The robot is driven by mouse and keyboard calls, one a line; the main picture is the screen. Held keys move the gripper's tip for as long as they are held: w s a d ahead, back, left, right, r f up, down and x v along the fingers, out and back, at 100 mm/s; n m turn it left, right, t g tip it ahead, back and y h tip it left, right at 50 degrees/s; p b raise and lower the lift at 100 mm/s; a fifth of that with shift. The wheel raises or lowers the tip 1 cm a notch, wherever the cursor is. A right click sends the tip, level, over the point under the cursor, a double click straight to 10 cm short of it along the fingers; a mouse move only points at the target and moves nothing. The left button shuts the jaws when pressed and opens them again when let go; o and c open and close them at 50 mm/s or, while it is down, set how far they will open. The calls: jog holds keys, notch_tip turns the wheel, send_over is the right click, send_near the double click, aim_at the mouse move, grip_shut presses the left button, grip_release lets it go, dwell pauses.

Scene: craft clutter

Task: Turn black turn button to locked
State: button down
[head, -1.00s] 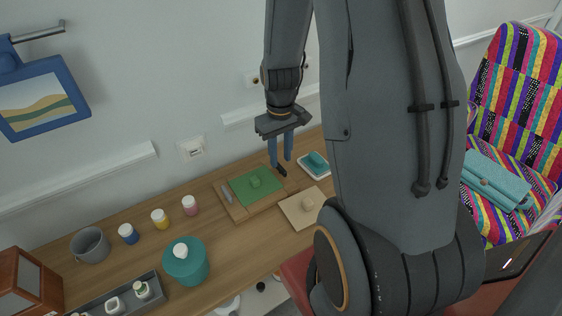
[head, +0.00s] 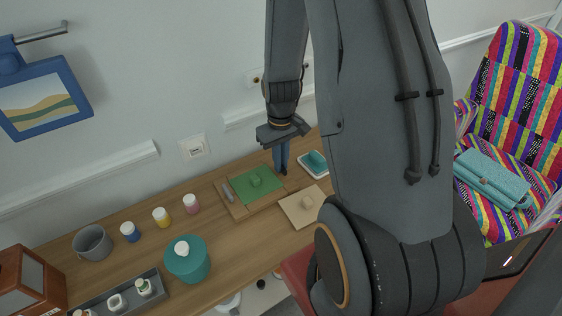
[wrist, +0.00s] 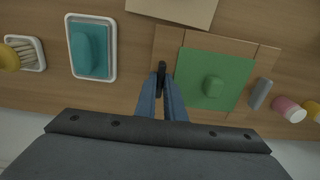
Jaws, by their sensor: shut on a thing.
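The black turn button (wrist: 162,69) sits on a wooden frame (wrist: 166,45) beside a green panel (wrist: 235,70) with a green knob. In the wrist view it is a narrow dark bar, roughly parallel to the panel's near side edge and apart from it. My gripper (wrist: 161,82) is shut on the button, one blue finger on each side; the fingers hide part of it. In the head view my gripper (head: 282,171) points down at the frame's right end, and the button is mostly hidden. A grey bar (wrist: 261,94) lies at the panel's opposite side.
A teal object in a white dish (head: 314,163) stands close to the right of my gripper. A tan board with a knob (head: 303,207) lies in front of the frame. Paint jars (head: 161,217), a teal pot (head: 187,261) and a grey cup (head: 92,243) stand at left.

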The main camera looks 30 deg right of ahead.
jog(key=shift+m, duration=0.3)
jog(key=m, duration=0.9)
jog(key=shift+p, duration=0.4)
jog(key=m, duration=0.4)
jog(key=shift+m, duration=2.1)
jog(key=c, duration=1.8)
grip_release()
jog(key=shift+c, duration=0.2)
